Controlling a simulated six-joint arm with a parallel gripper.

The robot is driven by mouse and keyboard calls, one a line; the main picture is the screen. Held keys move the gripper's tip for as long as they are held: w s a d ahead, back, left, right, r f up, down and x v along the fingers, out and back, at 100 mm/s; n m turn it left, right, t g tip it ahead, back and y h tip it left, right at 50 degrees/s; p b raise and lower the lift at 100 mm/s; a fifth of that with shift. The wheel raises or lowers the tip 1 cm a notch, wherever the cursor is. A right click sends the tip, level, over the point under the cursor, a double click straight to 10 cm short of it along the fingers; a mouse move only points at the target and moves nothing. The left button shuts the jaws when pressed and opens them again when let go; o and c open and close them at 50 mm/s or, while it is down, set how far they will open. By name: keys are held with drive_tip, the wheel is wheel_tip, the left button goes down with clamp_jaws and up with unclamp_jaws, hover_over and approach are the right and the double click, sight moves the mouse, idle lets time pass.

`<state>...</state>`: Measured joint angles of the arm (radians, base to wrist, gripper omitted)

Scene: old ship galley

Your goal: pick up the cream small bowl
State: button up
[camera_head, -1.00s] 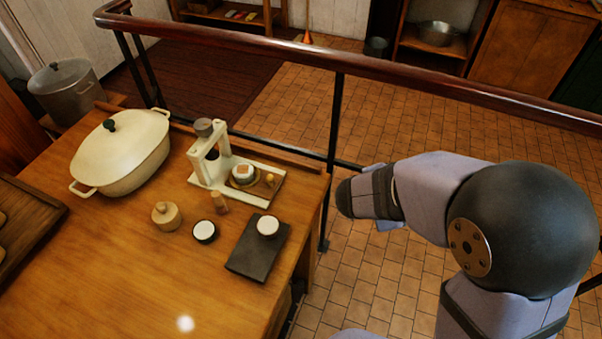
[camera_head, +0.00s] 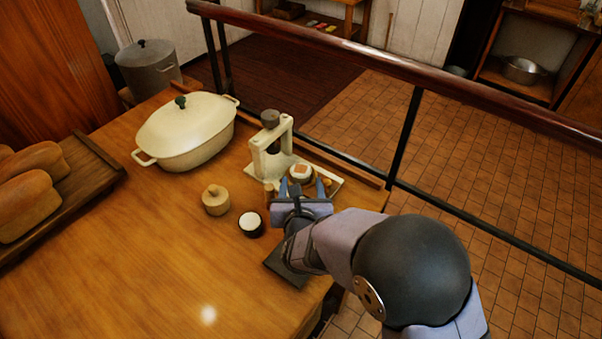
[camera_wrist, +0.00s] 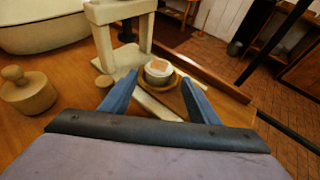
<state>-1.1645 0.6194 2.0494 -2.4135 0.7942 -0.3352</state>
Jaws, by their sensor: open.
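The cream small bowl (camera_head: 301,169) sits on the base of a cream press-like stand (camera_head: 284,140), at the right side of the wooden table. A tan piece shows in its top. In the wrist view the bowl (camera_wrist: 158,74) stands on a round wooden piece, ahead of and between my two blue fingers. My gripper (camera_head: 302,184) is open and empty, on the near side of the bowl. Its fingertips (camera_wrist: 158,82) appear close to the bowl; I cannot tell whether they touch it.
A lidded wooden pot (camera_head: 216,201) and a dark cup with white contents (camera_head: 251,224) stand left of my gripper. A dark board (camera_head: 287,270) lies partly under my arm. A large cream casserole (camera_head: 190,135) is behind left. A railing (camera_head: 400,140) runs beyond the table.

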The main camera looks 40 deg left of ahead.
sight(301, 169)
drive_tip(key=shift+p+x, duration=0.3)
drive_tip(key=shift+x, duration=0.65)
drive_tip(key=shift+r+p+x, duration=0.15)
drive_tip(key=shift+p+x, duration=0.45)
drive_tip(key=shift+x, duration=0.3)
drive_tip(key=shift+r+p+x, duration=0.15)
drive_tip(key=shift+p+x, duration=0.4)
drive_tip(key=shift+x, duration=1.25)
drive_tip(key=shift+s+f, duration=0.1)
drive_tip(key=shift+c, duration=0.2)
drive_tip(key=c, duration=0.8)
